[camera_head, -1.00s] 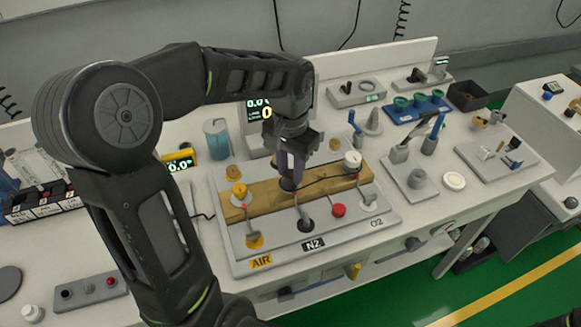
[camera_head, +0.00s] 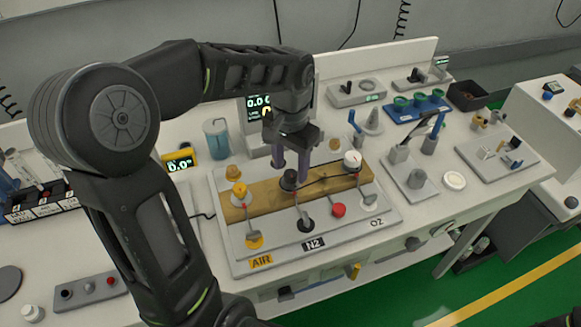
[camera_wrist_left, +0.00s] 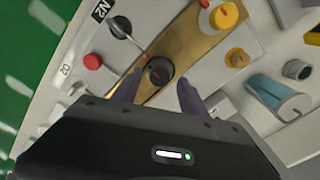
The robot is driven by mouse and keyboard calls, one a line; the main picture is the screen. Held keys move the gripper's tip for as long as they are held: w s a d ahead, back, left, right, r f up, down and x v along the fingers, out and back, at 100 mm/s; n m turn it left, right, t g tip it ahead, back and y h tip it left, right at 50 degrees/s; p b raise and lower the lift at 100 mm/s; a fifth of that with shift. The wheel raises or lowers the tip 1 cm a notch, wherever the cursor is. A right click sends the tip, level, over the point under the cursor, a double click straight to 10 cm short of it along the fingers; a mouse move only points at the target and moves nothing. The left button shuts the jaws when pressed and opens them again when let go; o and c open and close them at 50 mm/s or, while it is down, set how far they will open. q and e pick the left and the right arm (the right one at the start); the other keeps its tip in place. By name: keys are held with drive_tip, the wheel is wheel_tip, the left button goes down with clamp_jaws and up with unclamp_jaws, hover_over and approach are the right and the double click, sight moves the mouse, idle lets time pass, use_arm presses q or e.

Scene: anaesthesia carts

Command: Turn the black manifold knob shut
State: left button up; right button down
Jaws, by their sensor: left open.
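My left gripper (camera_head: 291,164) is open, pointing down just behind and above the black knob. In the left wrist view its two purple fingers (camera_wrist_left: 158,95) are spread to either side, with the knob just beyond the tips. I cannot tell whether they touch it. My right gripper is out of view.
The board (camera_head: 235,266) carries AIR, N2 and O2 labels, levers and a red button (camera_head: 338,210). A blue-filled beaker (camera_head: 216,139) and a yellow display (camera_head: 180,161) stand behind left. A grey plate (camera_head: 415,201) with fittings lies to the right.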

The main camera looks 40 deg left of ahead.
sight(291, 173)
use_arm(q)
wheel_tip(291, 173, up, 7)
drive_tip(key=shift+f, duration=0.15)
idle(0.5)
